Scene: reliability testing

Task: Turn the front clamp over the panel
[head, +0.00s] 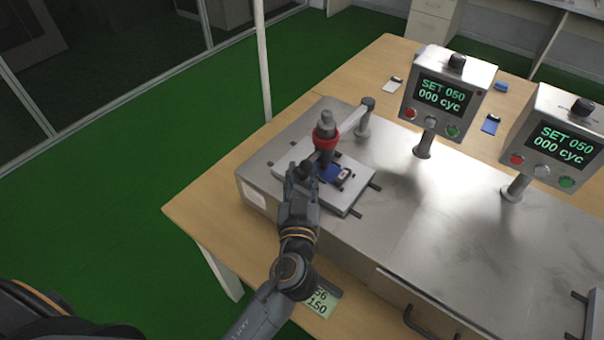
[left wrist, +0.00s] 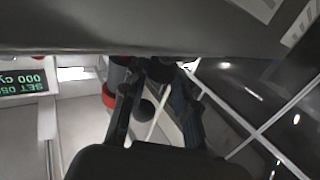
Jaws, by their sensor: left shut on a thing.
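My left gripper (head: 302,178) is at the near left side of the fixture plate (head: 352,204) on the metal test bench. Its fingers are shut on a small dark part, which appears to be the front clamp (head: 304,167); the fingers hide most of it. In the left wrist view the two fingers (left wrist: 158,108) stand on either side of a dark rounded part. The blue panel (head: 329,173) lies on the plate just right of the gripper, partly hidden by the red-ringed press head above it. My right gripper is not in view.
The press head with its red ring (head: 326,138) hangs from an arm on a post (head: 364,118) close to the gripper. Two display boxes (head: 447,95) (head: 556,140) stand to the right. A card (head: 318,300) lies on the wooden table. The bench's middle top is clear.

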